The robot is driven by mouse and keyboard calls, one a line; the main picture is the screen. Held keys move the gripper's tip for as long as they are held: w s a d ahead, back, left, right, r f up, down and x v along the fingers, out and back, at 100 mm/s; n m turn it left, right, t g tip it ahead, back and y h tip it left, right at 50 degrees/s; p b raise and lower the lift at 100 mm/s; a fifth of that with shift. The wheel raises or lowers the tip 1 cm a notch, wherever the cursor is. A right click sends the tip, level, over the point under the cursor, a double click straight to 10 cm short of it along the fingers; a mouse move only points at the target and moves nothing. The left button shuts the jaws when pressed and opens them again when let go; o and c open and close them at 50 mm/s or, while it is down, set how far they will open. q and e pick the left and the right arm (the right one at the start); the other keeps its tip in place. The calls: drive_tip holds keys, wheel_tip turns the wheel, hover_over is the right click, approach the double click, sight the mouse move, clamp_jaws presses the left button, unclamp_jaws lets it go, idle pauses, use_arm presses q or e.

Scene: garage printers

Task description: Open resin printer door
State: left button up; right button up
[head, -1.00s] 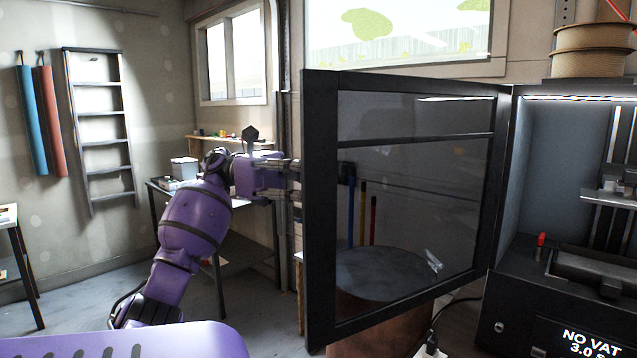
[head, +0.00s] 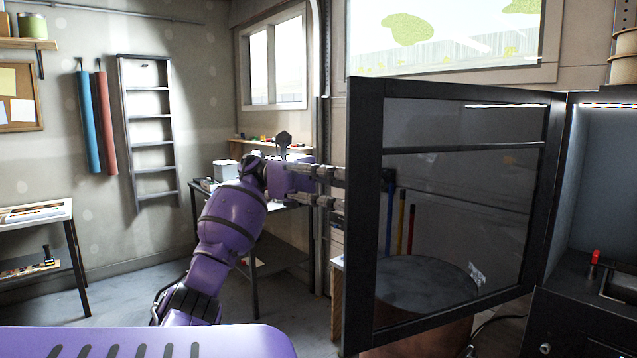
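The resin printer (head: 575,300) stands at the right edge, cut off by the frame. Its door (head: 362,230), a black frame with a dark see-through pane, is swung wide open and stands out to the left of the printer. My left gripper (head: 335,187) is at the door's free left edge. Its two fingers are spread apart with a clear gap and nothing visible between them. The fingertips end at the door frame; I cannot tell if they touch it or pass behind it. My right gripper is not in view.
A round dark-topped drum (head: 425,285) shows through the pane. A red object (head: 595,257) stands inside the printer. A workbench (head: 255,250) is behind my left arm. A ladder (head: 148,130) leans on the back wall. The floor at left centre is clear.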

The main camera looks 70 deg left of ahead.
use_arm(q)
drive_tip(key=v, duration=0.9)
drive_tip(key=shift+s+a, duration=0.2)
drive_tip(key=shift+s, duration=0.15)
drive_tip(key=shift+d+f, duration=0.1)
idle(0.4)
